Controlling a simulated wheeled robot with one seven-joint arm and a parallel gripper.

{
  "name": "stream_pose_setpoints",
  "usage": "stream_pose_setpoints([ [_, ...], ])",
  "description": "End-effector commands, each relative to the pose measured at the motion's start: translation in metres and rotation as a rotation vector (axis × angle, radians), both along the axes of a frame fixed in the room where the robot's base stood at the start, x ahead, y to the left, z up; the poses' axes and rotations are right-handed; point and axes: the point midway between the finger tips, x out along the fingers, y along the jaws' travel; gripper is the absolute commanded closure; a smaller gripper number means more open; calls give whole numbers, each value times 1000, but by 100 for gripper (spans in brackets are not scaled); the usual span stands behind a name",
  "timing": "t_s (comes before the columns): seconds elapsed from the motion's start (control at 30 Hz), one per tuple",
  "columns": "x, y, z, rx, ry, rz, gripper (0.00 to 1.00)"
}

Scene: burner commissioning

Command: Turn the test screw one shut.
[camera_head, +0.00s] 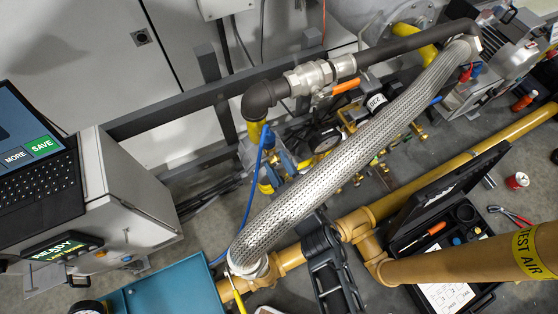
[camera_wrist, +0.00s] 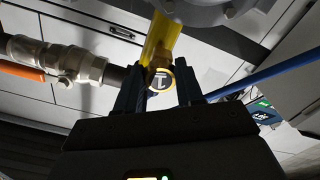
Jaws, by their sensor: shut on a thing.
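In the wrist view my gripper (camera_wrist: 160,84) has one dark finger on each side of a small brass fitting (camera_wrist: 157,79) at the end of a yellow pipe (camera_wrist: 161,40). It is shut on this fitting, which I take to be the test screw. The fingers hide part of the fitting, and no number can be read. In the head view the braided hose hides most of this area, and I cannot make out the screw there.
A thick braided metal hose (camera_head: 350,150) crosses the head view. An orange-handled valve (camera_head: 322,76) is on the dark pipe above it. A blue hose (camera_head: 252,185) hangs by the yellow pipe. An open black tool case (camera_head: 450,235) lies right, and a laptop (camera_head: 38,150) stands left.

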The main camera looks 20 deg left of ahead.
Motion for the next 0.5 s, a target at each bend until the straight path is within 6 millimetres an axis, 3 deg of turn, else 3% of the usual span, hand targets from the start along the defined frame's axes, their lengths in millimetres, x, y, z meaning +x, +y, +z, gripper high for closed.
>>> stream_pose_setpoints([
  [0.5,0,-1,-2,179,206,-3,94],
])
